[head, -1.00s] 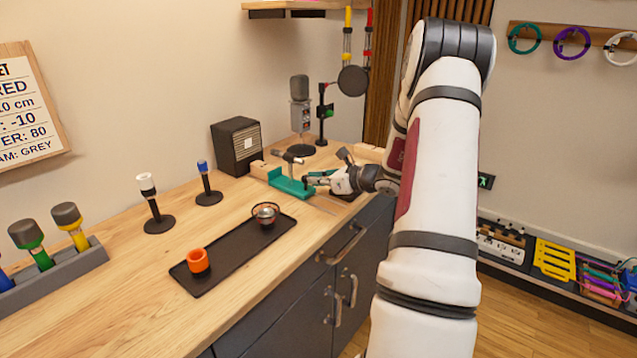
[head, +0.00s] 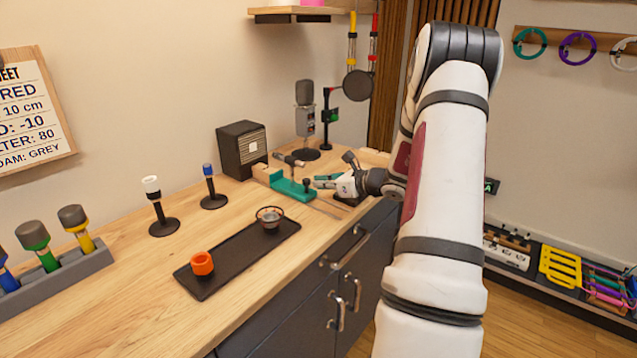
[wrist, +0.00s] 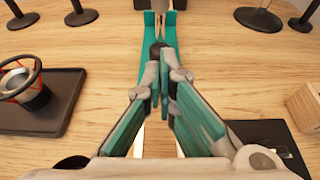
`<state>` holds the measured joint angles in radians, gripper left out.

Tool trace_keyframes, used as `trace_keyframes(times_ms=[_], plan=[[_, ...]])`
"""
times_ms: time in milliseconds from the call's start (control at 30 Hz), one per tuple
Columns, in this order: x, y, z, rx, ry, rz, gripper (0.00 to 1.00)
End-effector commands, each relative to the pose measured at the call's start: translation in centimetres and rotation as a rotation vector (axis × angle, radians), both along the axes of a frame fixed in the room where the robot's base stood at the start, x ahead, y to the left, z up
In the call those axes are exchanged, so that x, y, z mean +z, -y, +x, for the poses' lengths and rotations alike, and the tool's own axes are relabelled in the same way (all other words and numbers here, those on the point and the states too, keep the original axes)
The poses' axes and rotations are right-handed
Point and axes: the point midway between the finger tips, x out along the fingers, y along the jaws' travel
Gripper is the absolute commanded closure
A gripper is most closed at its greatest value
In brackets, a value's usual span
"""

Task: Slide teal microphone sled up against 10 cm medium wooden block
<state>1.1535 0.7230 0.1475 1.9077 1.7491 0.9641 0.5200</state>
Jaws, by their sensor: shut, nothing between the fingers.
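The teal microphone sled (head: 293,189) lies on the wooden counter, with a dark microphone (head: 289,160) on its upright. A pale wooden block (head: 262,172) is at the sled's far left end; I cannot tell whether they touch. My gripper (head: 313,183) is shut and empty at the sled's near right end, low over the counter. In the wrist view, the closed fingertips (wrist: 164,88) point at the sled (wrist: 155,68), just behind its dark round knob (wrist: 158,48). Contact between fingers and sled is unclear. Another wooden block (wrist: 305,105) shows at the right.
Microphone stands (head: 163,226) and a black speaker box (head: 242,148) stand at the left and back. A tall grey microphone (head: 305,105) is behind the sled.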

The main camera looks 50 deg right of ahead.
Motion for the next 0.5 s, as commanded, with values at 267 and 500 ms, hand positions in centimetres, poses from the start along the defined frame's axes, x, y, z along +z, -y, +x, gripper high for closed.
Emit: trace_keyframes(times_ms=[267,500], plan=[[0.9,0.2,-2.6,-0.001,-0.001,0.001,1.0],[1.5,0.4,-4.7,-0.002,0.0,-0.002,1.0]])
